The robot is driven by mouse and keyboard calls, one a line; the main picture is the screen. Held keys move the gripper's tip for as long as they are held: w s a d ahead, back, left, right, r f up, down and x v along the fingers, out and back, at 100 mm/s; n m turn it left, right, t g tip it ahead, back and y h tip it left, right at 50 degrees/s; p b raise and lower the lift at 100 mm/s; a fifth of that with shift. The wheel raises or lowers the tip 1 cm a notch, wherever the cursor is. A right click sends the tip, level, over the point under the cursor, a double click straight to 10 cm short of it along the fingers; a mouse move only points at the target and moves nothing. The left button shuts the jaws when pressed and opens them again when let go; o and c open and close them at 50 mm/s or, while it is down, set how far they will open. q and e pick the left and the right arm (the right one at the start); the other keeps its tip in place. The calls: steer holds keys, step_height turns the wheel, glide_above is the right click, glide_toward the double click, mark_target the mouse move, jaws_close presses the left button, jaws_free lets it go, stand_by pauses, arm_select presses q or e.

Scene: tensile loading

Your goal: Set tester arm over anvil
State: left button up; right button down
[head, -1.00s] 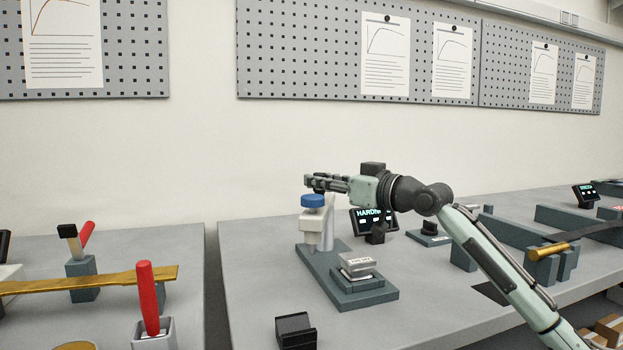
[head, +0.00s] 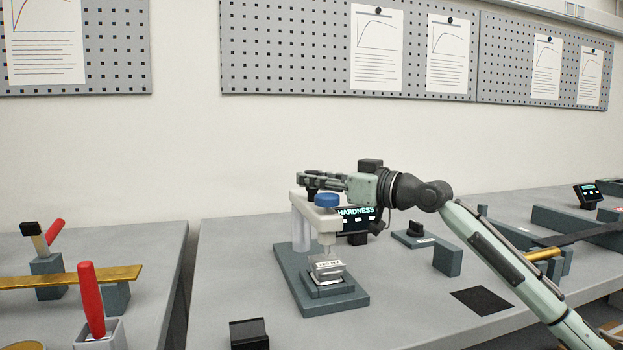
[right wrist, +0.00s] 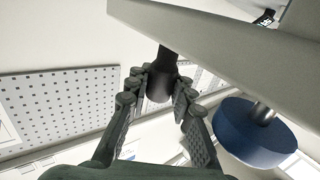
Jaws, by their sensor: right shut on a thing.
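The hardness tester stands on the bench with a grey base (head: 296,277) and a pale column (head: 301,232). Its pale arm (head: 303,204) now points toward the front right, and its blue knob (head: 327,200) and thin indenter are over the labelled block (head: 327,264) on the anvil (head: 334,287). The tip looks just above the block; whether it touches I cannot tell. My right gripper (head: 310,181) is shut on the arm's black handle (right wrist: 161,82). In the right wrist view the arm (right wrist: 230,50) and blue knob (right wrist: 255,133) are beside the fingers. My left gripper is out of view.
A HARDNESS display (head: 356,215) stands behind the tester, partly hidden by my right gripper and wrist. A small dark box (head: 249,334) is at the front. To the left, across a gap, another bench holds a red-handled tool (head: 91,300) and a brass bar (head: 70,277).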

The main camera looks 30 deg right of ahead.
steer(key=shift+f, duration=0.15)
stand_by(0.3)
steer(key=c, duration=1.3)
jaws_free()
steer(key=shift+s+d, duration=0.1)
steer(key=shift+d, duration=0.05)
steer(key=v, duration=1.2)
